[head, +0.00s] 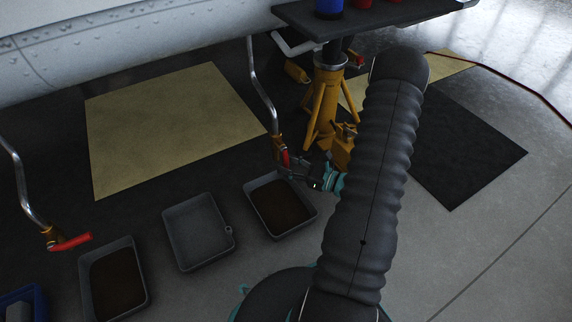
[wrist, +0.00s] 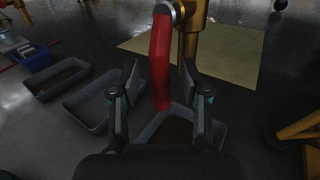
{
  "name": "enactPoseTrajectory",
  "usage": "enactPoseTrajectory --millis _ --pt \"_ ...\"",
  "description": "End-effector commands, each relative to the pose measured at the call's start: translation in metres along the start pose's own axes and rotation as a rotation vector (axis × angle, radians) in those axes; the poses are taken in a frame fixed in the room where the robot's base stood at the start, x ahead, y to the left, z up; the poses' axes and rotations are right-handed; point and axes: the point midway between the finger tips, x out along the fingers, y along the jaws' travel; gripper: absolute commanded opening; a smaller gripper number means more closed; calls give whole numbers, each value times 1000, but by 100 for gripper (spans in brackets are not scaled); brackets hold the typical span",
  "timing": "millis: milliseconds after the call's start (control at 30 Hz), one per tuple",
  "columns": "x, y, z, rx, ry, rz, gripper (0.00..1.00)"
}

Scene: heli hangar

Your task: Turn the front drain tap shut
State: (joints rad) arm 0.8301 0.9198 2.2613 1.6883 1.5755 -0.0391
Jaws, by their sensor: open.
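A drain tap with a brass body (wrist: 190,25) and a red lever handle (wrist: 160,62) sits at the lower end of a bent metal pipe (head: 262,85). Its handle hangs roughly downward and also shows in the head view (head: 285,158), partly hidden by my gripper. My gripper (head: 290,170) is open at this tap. In the wrist view its fingers (wrist: 160,75) stand on either side of the red handle, with gaps visible. I cannot tell whether either finger touches it. A second tap with a red handle (head: 72,242) is at the left, its handle lying nearly level.
A tray with dark contents (head: 313,215) lies below the tap, an empty grey tray (head: 170,235) beside it, and another dark-filled tray (head: 140,270) further left. A yellow jack stand (head: 326,95) stands close behind the tap. A dark platform (head: 400,18) is overhead.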

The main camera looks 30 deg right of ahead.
Motion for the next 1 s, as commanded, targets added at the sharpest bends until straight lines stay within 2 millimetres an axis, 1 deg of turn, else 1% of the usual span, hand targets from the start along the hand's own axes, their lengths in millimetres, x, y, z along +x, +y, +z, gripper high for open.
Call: enactPoseTrajectory --millis 133,433,467,500,567,600,633,1000 --pt "9 0 0 0 0 1 46" --pt "10 0 0 0 0 0 46" --pt "10 0 0 0 0 0 41" --pt "10 0 0 0 0 0 31" --pt "10 0 0 0 0 0 16" --pt "10 0 0 0 0 0 6" --pt "10 0 0 0 0 0 0" --pt "8 -2 0 -12 8 -4 0"
